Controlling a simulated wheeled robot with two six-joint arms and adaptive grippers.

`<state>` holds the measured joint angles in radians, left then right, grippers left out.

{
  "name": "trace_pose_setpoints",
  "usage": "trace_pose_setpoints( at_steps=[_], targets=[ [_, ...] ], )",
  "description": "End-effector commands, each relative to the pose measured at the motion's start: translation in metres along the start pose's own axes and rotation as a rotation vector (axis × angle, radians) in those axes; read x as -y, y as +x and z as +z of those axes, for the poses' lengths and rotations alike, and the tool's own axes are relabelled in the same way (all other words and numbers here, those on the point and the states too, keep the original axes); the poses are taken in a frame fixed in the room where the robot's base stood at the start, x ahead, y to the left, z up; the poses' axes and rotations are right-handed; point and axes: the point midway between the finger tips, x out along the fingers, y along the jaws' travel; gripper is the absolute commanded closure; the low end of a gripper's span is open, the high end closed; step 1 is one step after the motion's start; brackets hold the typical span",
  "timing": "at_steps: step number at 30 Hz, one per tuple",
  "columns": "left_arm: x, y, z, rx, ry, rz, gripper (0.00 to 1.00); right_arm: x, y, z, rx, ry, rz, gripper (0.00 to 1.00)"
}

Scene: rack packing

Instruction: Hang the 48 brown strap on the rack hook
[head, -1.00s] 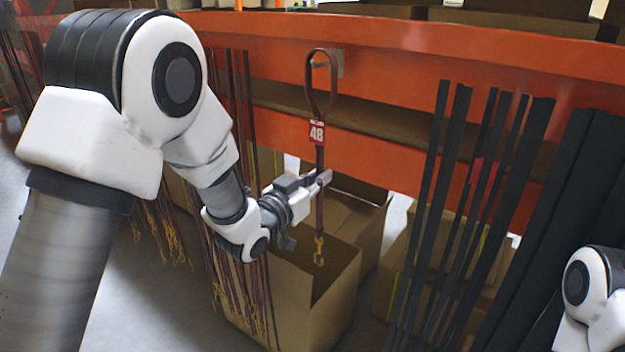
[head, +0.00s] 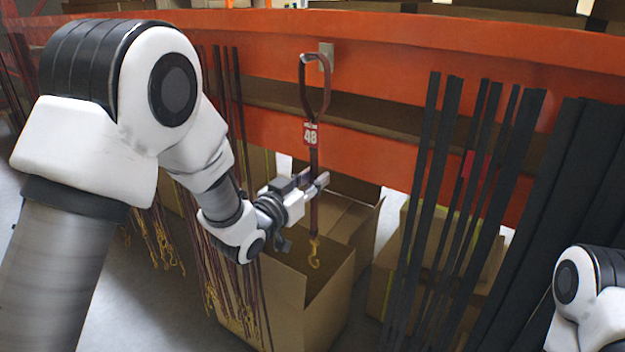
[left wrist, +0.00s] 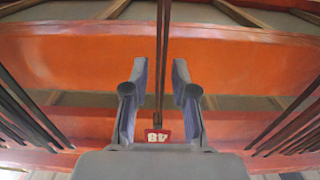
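The brown strap (head: 314,160) with the red 48 tag (head: 310,134) hangs straight down in the head view. Its top loop is at the rack hook (head: 326,57) and seems to hang over it. Its brass clip (head: 314,254) dangles above an open box. My left gripper (head: 318,183) is beside the strap, below the tag. In the left wrist view my left gripper (left wrist: 158,95) has its fingers spread, with the strap (left wrist: 163,50) between them and clear of both. The tag (left wrist: 158,135) shows upside down there. My right gripper is out of view.
An orange rack beam (head: 420,50) runs across the back. Black straps (head: 470,200) hang to the right, and brown straps with brass clips (head: 215,260) hang to the left. Open cardboard boxes (head: 320,300) stand below.

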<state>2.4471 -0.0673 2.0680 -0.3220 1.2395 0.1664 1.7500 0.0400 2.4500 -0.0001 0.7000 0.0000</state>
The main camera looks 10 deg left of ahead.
Motion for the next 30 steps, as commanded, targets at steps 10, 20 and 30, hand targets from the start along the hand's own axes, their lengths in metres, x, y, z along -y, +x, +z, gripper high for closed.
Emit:
trace_pose_setpoints(
  at_steps=[10, 20, 30],
  targets=[
    [0.000, -0.002, 0.000, 0.001, -0.001, -0.001, 0.62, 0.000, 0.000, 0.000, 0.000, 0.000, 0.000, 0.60],
    [0.001, -0.070, 0.000, 0.002, -0.006, -0.002, 0.62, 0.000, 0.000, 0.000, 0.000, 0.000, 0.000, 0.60],
    [0.000, -0.120, 0.000, 0.000, -0.001, 0.000, 0.62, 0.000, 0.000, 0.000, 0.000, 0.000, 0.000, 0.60]
  ],
)
